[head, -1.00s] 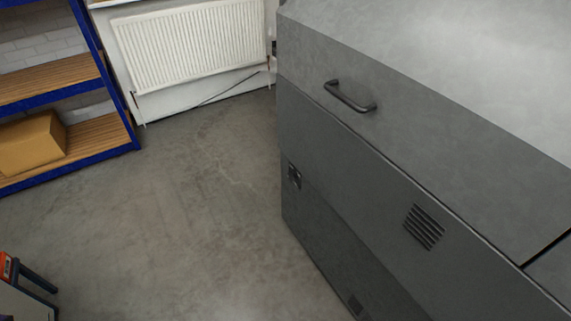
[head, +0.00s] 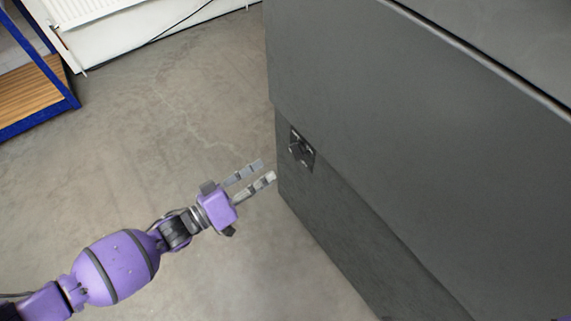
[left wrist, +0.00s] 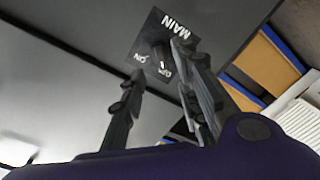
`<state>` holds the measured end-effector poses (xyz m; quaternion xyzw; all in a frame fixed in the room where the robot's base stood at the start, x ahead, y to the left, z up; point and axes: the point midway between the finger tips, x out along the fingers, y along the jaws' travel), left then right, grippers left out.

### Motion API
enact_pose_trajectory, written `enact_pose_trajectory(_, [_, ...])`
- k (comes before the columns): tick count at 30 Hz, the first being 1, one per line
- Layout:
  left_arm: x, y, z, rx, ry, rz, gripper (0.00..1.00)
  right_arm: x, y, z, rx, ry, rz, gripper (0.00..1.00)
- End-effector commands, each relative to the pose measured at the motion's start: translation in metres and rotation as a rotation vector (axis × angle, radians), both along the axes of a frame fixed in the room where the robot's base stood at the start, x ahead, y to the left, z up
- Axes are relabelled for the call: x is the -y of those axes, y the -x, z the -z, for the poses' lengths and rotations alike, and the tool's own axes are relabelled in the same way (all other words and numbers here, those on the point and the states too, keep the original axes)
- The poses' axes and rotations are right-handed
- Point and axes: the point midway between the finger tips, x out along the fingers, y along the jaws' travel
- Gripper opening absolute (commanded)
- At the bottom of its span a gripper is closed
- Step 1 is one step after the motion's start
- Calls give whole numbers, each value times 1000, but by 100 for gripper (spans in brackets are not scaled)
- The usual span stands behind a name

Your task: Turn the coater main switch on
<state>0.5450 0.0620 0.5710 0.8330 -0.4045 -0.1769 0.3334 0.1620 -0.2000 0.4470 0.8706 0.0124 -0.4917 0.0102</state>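The main switch (head: 301,149) is a small dark plate with a knob on the grey coater's (head: 400,150) side panel. In the left wrist view the plate (left wrist: 150,28) reads MAIN, with ON and a partly covered OFF label; the knob's white mark appears to be beside OFF. My left gripper (head: 267,170) is open and empty, its two fingers apart and pointing at the panel, a little short of the switch. In the left wrist view the fingers (left wrist: 160,62) lie either side of the knob, and one overlaps the plate's edge. My right gripper is not in view.
A blue-framed shelf (head: 62,103) with wooden boards stands at the upper left, by a white radiator (head: 85,8) and a cable. The concrete floor (head: 150,130) between them and the coater is clear. The coater's near corner edge runs close to my left gripper.

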Motion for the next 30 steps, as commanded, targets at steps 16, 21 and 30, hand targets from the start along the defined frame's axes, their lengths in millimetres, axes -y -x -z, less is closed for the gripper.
enact_pose_trajectory(16, [49,-51,-3,3,30,29,30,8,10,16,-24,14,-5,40])
enact_pose_trajectory(21, [60,-58,-3,3,29,28,30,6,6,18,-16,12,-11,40])
enact_pose_trajectory(30, [62,-60,-3,3,28,28,30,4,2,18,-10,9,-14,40])
